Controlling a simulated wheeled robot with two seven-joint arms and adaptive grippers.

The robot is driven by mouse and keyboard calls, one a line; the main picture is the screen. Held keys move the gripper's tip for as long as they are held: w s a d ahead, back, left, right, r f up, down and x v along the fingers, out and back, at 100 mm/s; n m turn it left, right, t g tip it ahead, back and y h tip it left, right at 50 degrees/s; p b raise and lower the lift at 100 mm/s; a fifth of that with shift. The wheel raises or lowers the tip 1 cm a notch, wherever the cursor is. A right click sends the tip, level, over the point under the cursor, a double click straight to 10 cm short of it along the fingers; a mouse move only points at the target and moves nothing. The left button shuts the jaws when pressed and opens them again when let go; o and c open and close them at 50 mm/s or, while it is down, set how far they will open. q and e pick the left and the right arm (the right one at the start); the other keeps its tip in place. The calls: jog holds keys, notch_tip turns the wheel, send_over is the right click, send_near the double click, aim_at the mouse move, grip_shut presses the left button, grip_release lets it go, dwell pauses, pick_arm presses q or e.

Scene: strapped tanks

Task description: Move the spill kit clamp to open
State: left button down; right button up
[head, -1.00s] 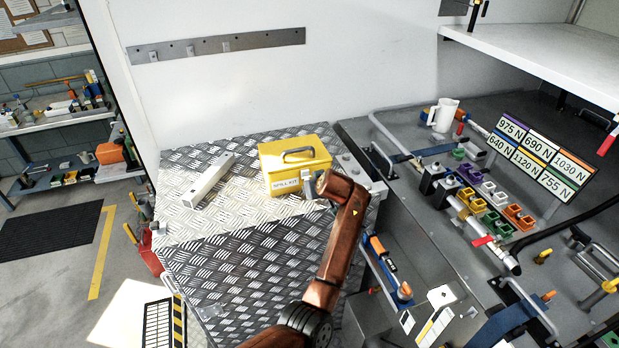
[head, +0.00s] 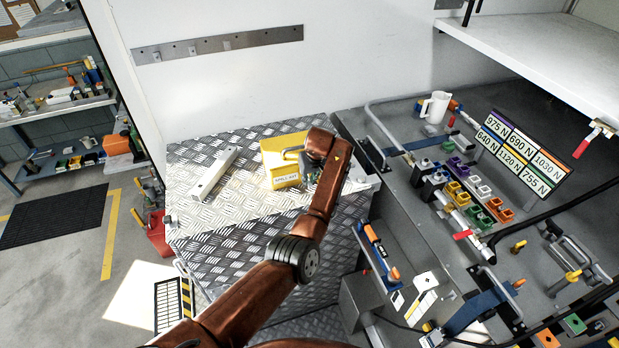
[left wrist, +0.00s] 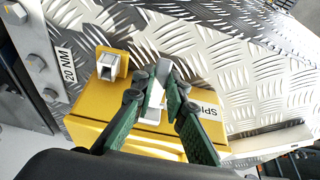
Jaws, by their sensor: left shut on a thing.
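A square metal bracket (left wrist: 110,66) on a yellow tab sits beside the fingers. In the head view my left gripper (head: 311,176) is mostly behind my wrist. My right gripper is not in view.
A long grey bar (head: 213,174) lies on the plate left of the kit. To the right is a grey bench (head: 400,215) with coloured blocks, a white jug (head: 436,106) and a force-label board (head: 522,150). The plate's front left is clear.

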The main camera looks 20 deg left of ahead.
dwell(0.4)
pick_arm(q)
jog(key=c, duration=1.9)
grip_release()
jog(key=shift+c, duration=0.2)
jog(key=shift+r, duration=0.1)
jog(key=v, duration=1.2)
jog(key=shift+w, duration=0.1)
